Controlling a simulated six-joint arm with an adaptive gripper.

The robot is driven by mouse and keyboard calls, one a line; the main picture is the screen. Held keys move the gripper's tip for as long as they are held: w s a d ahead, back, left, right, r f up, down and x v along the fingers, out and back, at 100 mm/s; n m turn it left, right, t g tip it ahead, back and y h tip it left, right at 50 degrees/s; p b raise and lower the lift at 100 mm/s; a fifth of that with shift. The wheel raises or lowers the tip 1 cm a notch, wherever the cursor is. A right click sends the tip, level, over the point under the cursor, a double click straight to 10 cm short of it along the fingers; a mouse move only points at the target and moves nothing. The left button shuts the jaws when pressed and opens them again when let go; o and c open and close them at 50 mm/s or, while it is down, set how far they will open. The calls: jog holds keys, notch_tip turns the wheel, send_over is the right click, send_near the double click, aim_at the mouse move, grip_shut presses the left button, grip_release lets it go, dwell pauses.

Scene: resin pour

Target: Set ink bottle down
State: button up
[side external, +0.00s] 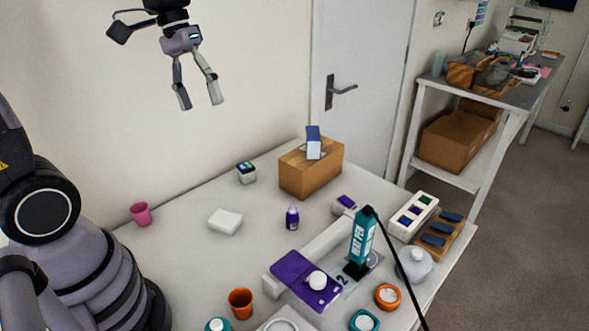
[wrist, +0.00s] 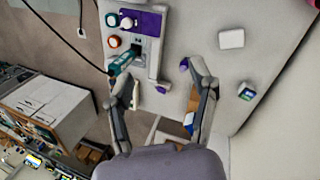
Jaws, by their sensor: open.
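A small purple ink bottle (side external: 292,218) stands upright on the white table, left of the middle. In the wrist view its purple top (wrist: 184,64) shows beside one fingertip, which partly hides it. My gripper (side external: 200,103) is high above the back of the table, well clear of the bottle. Its two fingers are spread apart with nothing between them, as the wrist view also shows (wrist: 162,78).
A cardboard box (side external: 310,172) with a blue-and-white box on it stands behind the bottle. A teal heat pen (side external: 362,240) with a black cable stands at right, near a purple mat (side external: 292,268). A white block (side external: 225,221) lies at left. Cups and jars line the front.

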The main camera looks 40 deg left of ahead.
jog(key=s+a+r+m+t+y, duration=0.2)
jog(key=s+m+t+y, duration=0.1)
jog(key=s, duration=0.7)
jog(key=shift+s+r+m+t+y, duration=0.15)
jog(key=shift+r+m+t+y, duration=0.15)
jog(key=shift+m+t, duration=0.55)
